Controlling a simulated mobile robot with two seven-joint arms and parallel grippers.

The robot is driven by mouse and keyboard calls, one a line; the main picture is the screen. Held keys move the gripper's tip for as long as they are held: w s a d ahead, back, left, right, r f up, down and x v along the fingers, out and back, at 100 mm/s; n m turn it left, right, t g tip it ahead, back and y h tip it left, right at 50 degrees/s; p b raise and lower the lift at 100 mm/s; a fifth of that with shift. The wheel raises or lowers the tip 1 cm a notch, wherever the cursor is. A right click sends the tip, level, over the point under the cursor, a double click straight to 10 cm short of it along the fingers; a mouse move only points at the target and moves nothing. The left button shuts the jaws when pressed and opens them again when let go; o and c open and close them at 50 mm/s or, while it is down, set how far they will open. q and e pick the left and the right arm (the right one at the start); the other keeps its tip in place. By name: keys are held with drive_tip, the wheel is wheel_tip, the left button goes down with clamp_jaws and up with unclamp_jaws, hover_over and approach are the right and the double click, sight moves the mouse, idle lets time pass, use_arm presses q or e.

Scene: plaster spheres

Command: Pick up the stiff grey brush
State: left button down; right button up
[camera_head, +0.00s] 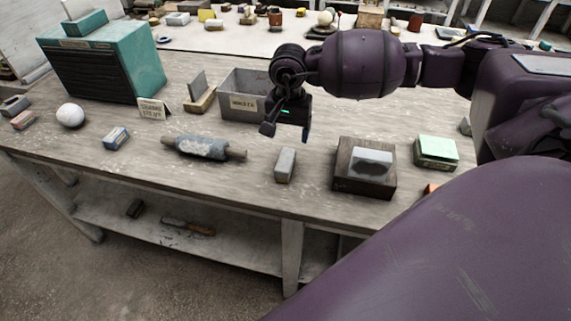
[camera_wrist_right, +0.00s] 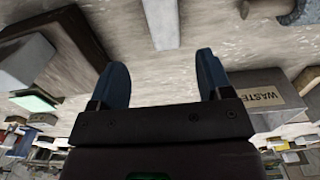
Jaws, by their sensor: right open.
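A small grey oblong block (camera_head: 285,164), likely the stiff grey brush, lies near the front edge of the table; I cannot make out bristles. In the right wrist view it shows as a pale grey bar (camera_wrist_right: 162,22) ahead of the fingers, roughly centred between them. My right gripper (camera_head: 287,131) is above the table, behind the block in the head view and apart from it. Its two fingers (camera_wrist_right: 162,64) are spread with nothing between them. My left gripper is not in view.
A dark wooden block with a grey top (camera_head: 363,168) stands right of the brush. A grey rolling-pin-like roller (camera_head: 203,147) lies to its left. A labelled grey bin (camera_head: 240,101) stands behind, near my gripper. The tabletop (camera_head: 265,190) around the brush is bare.

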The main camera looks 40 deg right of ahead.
sight(285, 159)
wheel_tip(285, 159, down, 5)
drive_tip(key=shift+r, duration=0.15)
drive_tip(key=shift+a+f, duration=0.25)
drive_tip(key=shift+f, duration=1.1)
drive_tip(key=shift+a+f, duration=0.2)
drive_tip(key=shift+f, duration=1.15)
drive_tip(key=c, duration=1)
drive_tip(key=shift+r, duration=0.15)
wheel_tip(285, 159, up, 20)
drive_tip(key=shift+f, duration=0.1)
drive_tip(key=shift+p, duration=0.3)
